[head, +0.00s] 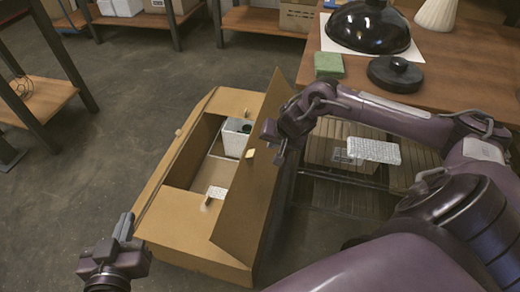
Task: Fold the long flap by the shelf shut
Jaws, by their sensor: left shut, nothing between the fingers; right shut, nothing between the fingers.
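An open cardboard box (190,232) stands on the floor in the middle of the head view. Its long flap (255,190) on the right side, by the shelf, stands up at a steep tilt. My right gripper (270,133) is shut and empty at the upper part of this flap; I cannot tell whether it touches it. My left gripper (122,228) is shut and empty at the lower left, apart from the box. Inside the box are a white container (236,138) and a small white piece (217,192). The raised flap hides part of the inside.
A wooden table (450,75) stands right of the box, with a wire shelf (335,195) below. On the table are a black dome shade (368,27), a black disc (395,74) and a green block (328,65). Floor left of the box is clear.

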